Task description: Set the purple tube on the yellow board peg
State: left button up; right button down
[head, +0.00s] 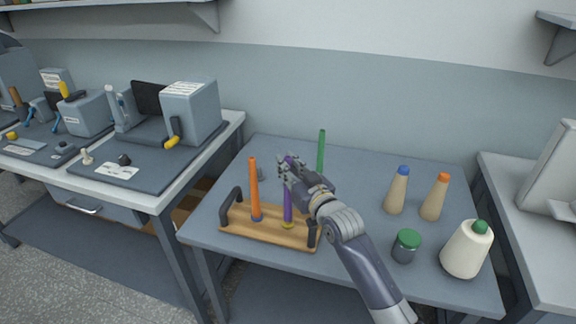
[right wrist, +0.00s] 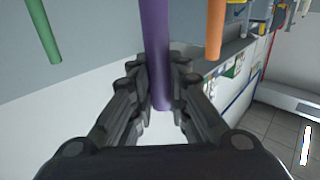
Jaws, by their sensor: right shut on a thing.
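The purple tube (head: 287,207) is upright over the wooden board, its lower end at the yellow peg base (head: 288,226). I cannot tell whether it is fully seated there. My right gripper (head: 288,172) is shut on the tube's upper part. In the right wrist view the purple tube (right wrist: 156,50) passes between the fingers (right wrist: 158,90). The board (head: 238,224) has a dark handle at each end. My left gripper is not in view.
An orange tube (head: 254,187) stands on the board to the left. A green tube (head: 321,150) stands behind my gripper, its base hidden. Two tan cones (head: 397,194) (head: 433,201), a green-lidded jar (head: 405,247) and a cream spool (head: 465,252) stand at right.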

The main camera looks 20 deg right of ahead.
jog(key=shift+f, duration=0.7)
dwell(1.1)
jog(key=c, duration=1.5)
grip_release()
jog(key=shift+o, duration=0.2)
jog(key=s+d, duration=0.2)
jog(key=s, duration=0.9)
jog(key=shift+s+d, duration=0.15)
jog(key=shift+s, duration=0.25)
